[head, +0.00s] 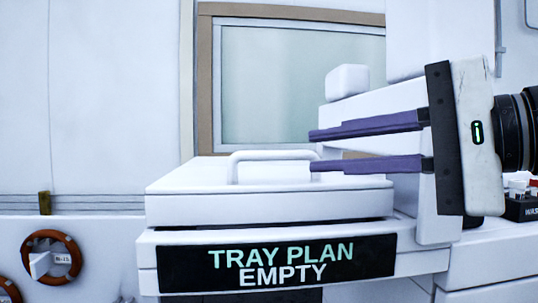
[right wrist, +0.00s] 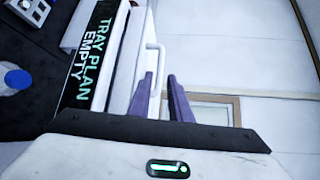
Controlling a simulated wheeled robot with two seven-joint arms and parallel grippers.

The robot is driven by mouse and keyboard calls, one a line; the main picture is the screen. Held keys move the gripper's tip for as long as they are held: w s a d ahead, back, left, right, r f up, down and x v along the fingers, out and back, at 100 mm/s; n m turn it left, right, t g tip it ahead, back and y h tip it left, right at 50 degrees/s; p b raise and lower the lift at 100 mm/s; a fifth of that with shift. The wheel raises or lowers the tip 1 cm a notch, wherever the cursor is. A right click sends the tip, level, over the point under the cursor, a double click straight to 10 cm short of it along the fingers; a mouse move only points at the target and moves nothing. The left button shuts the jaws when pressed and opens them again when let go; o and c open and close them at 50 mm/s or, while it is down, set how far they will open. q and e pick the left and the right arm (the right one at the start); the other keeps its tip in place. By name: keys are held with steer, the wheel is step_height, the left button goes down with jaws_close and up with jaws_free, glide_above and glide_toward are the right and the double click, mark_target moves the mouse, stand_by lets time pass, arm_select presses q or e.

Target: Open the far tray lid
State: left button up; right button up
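A white tray lid (head: 200,180) lies flat over a white tray unit whose black label (head: 280,263) reads "TRAY PLAN EMPTY". A dark seam runs under the lid. A white bar handle (head: 262,154) stands on top of the lid; it also shows in the right wrist view (right wrist: 161,55). My right gripper (head: 311,151) comes in from the right with its two purple fingers apart. Its fingertips are at the handle's right end, one finger above the bar's level and one below in the head view. I cannot tell whether they touch it. My left gripper is not in view.
A brown-framed window (head: 300,85) is in the wall behind. Brown rings (head: 52,257) are at the lower left. A black rack (head: 520,208) stands at the right edge. A blue-capped item (right wrist: 17,79) shows in the wrist view. Space above the lid's left half is clear.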

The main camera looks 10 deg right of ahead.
mark_target(276, 155)
steer(key=p+x, duration=0.1)
steer(key=x, duration=0.7)
steer(key=shift+a+p, duration=0.3)
steer(key=shift+p, duration=0.1)
steer(key=shift+w+a+f, duration=0.15)
steer(key=shift+w+a, duration=0.15)
steer(key=shift+w, duration=0.1)
steer(key=shift+c, duration=0.3)
jaws_close()
